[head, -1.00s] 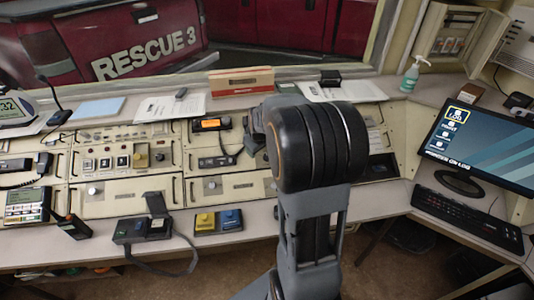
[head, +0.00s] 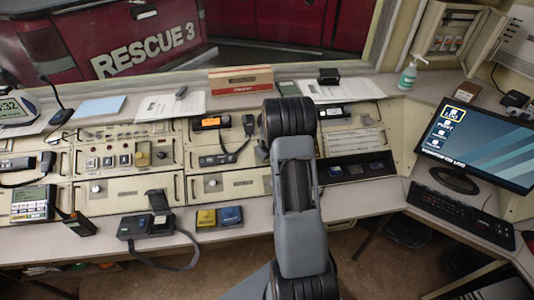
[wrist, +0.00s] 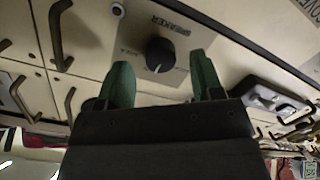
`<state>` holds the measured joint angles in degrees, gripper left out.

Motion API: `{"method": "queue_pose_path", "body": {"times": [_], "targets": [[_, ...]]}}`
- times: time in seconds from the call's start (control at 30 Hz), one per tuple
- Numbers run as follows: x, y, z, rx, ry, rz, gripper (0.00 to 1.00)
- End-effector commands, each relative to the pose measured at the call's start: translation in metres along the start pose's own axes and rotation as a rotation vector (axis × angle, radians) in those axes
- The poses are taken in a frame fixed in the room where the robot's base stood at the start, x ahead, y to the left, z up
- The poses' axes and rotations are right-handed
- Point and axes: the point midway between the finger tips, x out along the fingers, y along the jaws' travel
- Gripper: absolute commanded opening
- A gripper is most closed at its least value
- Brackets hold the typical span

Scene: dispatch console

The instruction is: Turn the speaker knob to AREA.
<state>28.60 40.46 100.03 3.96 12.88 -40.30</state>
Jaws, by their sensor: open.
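The speaker knob (wrist: 160,54) is a round black knob on a grey plate marked SPEAKER in the wrist view. A white mark shows on its lower edge. My gripper (wrist: 164,78) is open, with one green finger to the left and one to the right below the knob. The knob is beyond the gap between the fingertips; I see no contact. In the head view my arm hides the gripper, and I cannot make out the speaker knob there.
Dark drawer handles (wrist: 57,32) stick out left of the knob in the wrist view. In the head view, a radio handset (head: 248,124) hangs left of my arm. A monitor (head: 482,140) and keyboard (head: 460,215) stand at the right.

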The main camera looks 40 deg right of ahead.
Motion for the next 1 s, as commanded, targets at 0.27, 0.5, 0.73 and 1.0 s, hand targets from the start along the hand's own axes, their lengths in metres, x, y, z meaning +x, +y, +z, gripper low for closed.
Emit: {"method": "queue_pose_path", "body": {"times": [0.27,0.5,0.73,1.0], "targets": [[0.017,0.0,0.0,0.001,0.001,0.0,0.6],[0.019,0.0,0.0,0.001,0.001,0.001,0.6],[0.019,0.0,0.0,0.001,0.001,0.0,0.47],[0.019,0.0,0.0,0.0,0.001,0.0,0.21]]}}
